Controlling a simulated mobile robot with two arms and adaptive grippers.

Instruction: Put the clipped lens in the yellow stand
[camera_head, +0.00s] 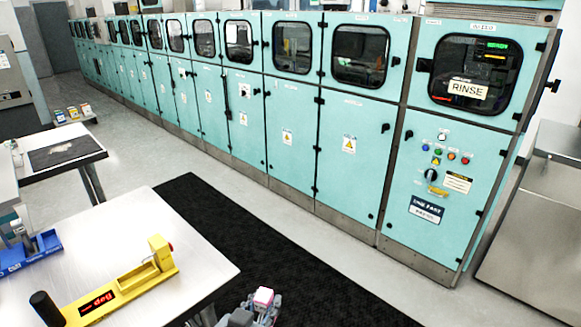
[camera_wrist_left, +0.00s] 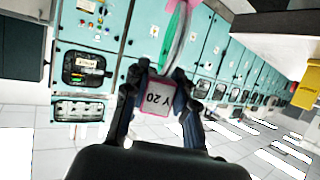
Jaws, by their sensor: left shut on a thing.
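The yellow stand (camera_head: 135,290) lies along the white table at lower left in the head view. It has a red lit display, a black knob at its near end and an upright yellow block at its far end. My left gripper (camera_head: 258,308) is at the bottom edge of the head view, right of the table and apart from the stand. It is shut on the clip of the clipped lens, a white and pink tag (camera_wrist_left: 157,96) marked "Y 20" in the left wrist view. The clear, greenish lens (camera_wrist_left: 178,38) extends above the clip there. My right gripper is not in view.
The white table (camera_head: 195,235) has clear room around the stand's far end. A blue tray (camera_head: 38,252) sits at its left edge. A black mat (camera_head: 290,255) covers the floor beside it. Teal cabinets (camera_head: 345,130) line the back. A yellow thing (camera_wrist_left: 305,82) shows at the wrist view's right edge.

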